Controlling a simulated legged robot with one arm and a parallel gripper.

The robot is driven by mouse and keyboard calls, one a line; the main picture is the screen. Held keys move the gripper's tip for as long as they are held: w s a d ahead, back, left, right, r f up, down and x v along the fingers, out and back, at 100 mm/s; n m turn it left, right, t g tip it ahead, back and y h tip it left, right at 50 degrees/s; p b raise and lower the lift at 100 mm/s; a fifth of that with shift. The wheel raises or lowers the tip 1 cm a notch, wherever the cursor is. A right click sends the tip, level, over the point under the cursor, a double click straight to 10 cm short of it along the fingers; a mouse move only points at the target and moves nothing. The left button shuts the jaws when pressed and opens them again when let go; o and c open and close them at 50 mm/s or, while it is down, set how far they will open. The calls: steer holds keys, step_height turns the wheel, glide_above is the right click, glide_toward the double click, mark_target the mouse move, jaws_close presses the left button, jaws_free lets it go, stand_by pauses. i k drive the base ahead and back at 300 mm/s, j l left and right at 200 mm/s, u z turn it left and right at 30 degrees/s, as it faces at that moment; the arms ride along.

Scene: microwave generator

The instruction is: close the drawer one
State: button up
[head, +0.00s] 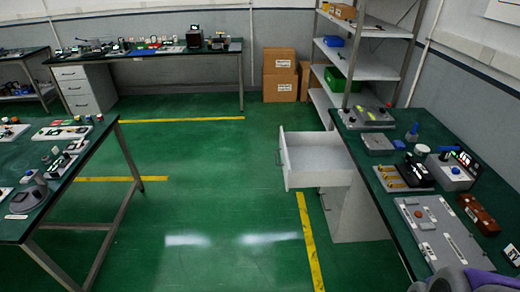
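A white drawer (318,160) sticks out from the cabinet (355,210) under the right workbench. It is pulled out toward the left, and its front panel (284,162) faces left over the open floor. The inside of the drawer shows from above and looks empty. I cannot read any number on it. My gripper is not in view. A purple and grey rounded shape (468,281) at the bottom right is cut off by the frame edge, and I cannot tell what it is.
The right workbench (405,208) carries several devices and a grey panel. A left table (22,228) also holds devices. Cardboard boxes (279,77) and a shelf rack (385,32) stand at the back. The green floor (215,205) between the tables is clear.

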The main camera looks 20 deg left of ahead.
mark_target(310, 159)
steer(key=j+u, duration=0.25)
steer(key=j, duration=1.2)
steer(key=i+j, duration=0.25)
steer(key=i, duration=0.25)
steer(key=i+j, duration=0.25)
steer(key=i, duration=0.25)
steer(key=i+j+z, duration=0.1)
steer(key=i, duration=0.4)
steer(key=i+j, duration=0.65)
steer(key=i, duration=0.3)
steer(key=z, duration=0.05)
